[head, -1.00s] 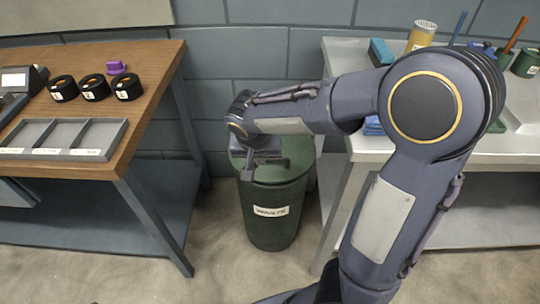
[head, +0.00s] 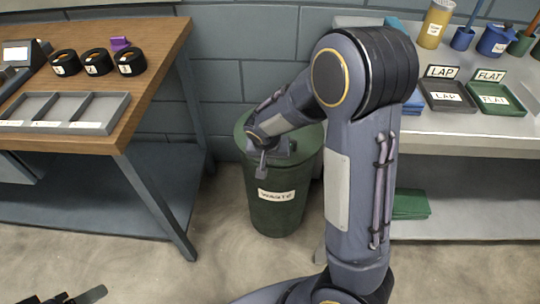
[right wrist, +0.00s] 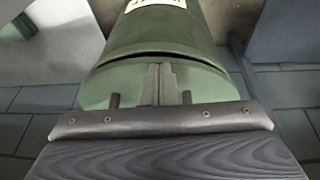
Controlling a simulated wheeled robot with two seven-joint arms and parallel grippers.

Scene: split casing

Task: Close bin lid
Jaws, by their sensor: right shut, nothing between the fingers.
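The green waste bin (head: 277,205) stands on the floor between the two tables, with a white label on its front. Its green lid (head: 310,135) lies across the top in the head view. In the right wrist view a thin dark gap shows between the lid (right wrist: 105,88) and the bin body (right wrist: 160,35). My right gripper (head: 263,170) is over the lid; its fingers (right wrist: 157,75) are together and empty, pointing across the lid toward the rim. Whether they touch it is unclear. Dark parts of my left gripper (head: 65,298) show at the bottom left edge, mostly cut off.
A wooden table (head: 155,75) on the left holds a grey divided tray (head: 70,110) and several black round holders. A grey table (head: 460,140) on the right holds labelled trays and cups. The floor in front is clear.

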